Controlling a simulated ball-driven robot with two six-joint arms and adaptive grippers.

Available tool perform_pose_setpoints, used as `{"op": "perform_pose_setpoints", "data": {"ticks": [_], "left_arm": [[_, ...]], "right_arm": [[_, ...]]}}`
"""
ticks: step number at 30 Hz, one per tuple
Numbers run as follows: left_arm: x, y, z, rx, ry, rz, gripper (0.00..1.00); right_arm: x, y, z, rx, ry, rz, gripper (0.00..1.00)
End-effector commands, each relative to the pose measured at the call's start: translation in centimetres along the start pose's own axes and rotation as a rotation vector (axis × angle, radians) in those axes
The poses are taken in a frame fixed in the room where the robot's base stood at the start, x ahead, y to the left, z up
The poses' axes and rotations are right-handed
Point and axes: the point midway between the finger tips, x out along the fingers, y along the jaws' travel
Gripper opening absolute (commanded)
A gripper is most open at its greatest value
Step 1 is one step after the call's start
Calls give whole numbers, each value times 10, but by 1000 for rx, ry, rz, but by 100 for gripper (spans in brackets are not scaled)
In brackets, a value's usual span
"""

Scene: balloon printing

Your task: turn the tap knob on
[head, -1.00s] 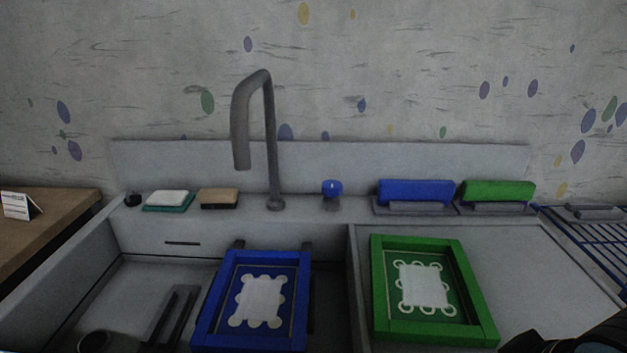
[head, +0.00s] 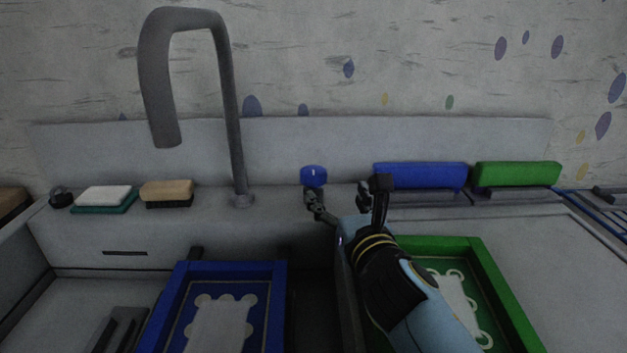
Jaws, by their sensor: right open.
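The tap knob (head: 314,176) is a small blue knob on the sink's back ledge, right of the tall grey tap (head: 232,120). My right gripper (head: 345,190) reaches in from the lower right in the head view. It is open, with one dark finger just below the knob and the other to its right, in front of the blue block. The near finger overlaps the knob's base in the picture; I cannot tell whether they touch. No water shows under the spout. My left gripper is not in view.
A blue framed screen (head: 276,310) stands in the left basin, and a green framed screen (head: 487,262) lies partly behind my right arm. Blue (head: 420,175) and green (head: 517,174) blocks sit on the ledge at right.

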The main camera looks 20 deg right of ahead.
Motion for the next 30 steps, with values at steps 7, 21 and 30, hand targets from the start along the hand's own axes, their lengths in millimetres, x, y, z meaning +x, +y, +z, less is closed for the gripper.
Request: {"op": "perform_pose_setpoints", "data": {"ticks": [7, 21, 30], "left_arm": [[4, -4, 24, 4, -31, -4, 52], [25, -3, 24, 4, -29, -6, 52], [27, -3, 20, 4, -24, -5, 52]], "right_arm": [[17, 13, -3, -94, -21, 41, 73], [101, 15, -3, -89, -19, 39, 73], [112, 16, -1, -88, -18, 38, 73]]}}
